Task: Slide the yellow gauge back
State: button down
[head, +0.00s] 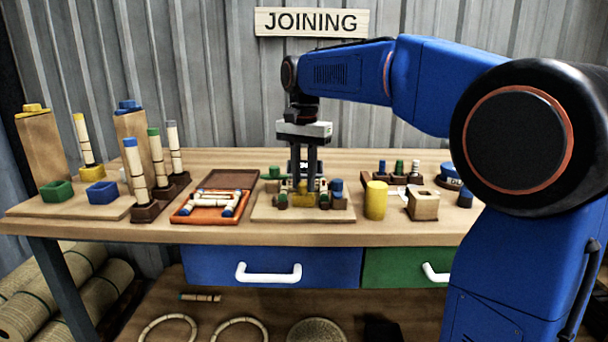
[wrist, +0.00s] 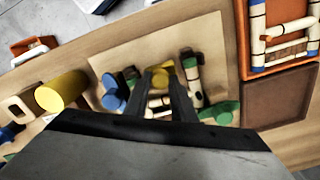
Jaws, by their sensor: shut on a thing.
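My gripper (head: 306,184) points straight down over the light wooden board (head: 262,214) at the middle of the bench. Its fingers are shut on the small yellow gauge (head: 309,187), low over the board. In the wrist view the yellow gauge (wrist: 161,77) shows between and just beyond the fingertips. The fingers hide part of it, and I cannot tell whether it touches the board. Green pieces (head: 282,201) and a blue-topped piece (head: 337,190) stand close around it. A rattan piece with dark bands (wrist: 193,78) lies beside the fingers in the wrist view.
A yellow cylinder (head: 376,200) and a hollow wooden block (head: 423,205) stand right of the board. An orange tray (head: 186,217) with rattan pieces lies to its left. Farther left are upright banded rods (head: 158,158) and tall wooden blocks (head: 42,150).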

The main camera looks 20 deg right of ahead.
jog(key=shift+s+a, duration=0.25)
jog(key=shift+s, duration=0.45)
jog(key=shift+s+a, duration=0.2)
jog(key=shift+s, duration=0.55)
jog(key=shift+s+a, duration=0.25)
jog(key=shift+s, duration=0.45)
jog(key=c, duration=1.5)
grip_release()
jog(key=shift+s, duration=0.1)
notch_tip(320, 180, up, 17)
jog(key=shift+r, duration=0.2)
jog(key=s+d+f+n+t, duration=0.1)
jog(key=s+d+f+n, duration=0.2)
jog(key=s+f, duration=0.5)
jog(key=s+d+f+n+t, duration=0.2)
jog(key=s+f, duration=0.7)
jog(key=f, duration=0.7)
jog(key=s+d+f+n+t, duration=0.1)
jog(key=s+d+f+n, duration=0.2)
jog(key=s+f, duration=0.6)
jog(key=shift+s+d+f+n+t, duration=0.15)
jog(key=shift+f+n+t, duration=0.1)
jog(key=shift+f, duration=0.65)
jog(key=shift+d+f+n+t, duration=0.15)
jog(key=shift+f+n, duration=0.1)
jog(key=shift+f, duration=0.6)
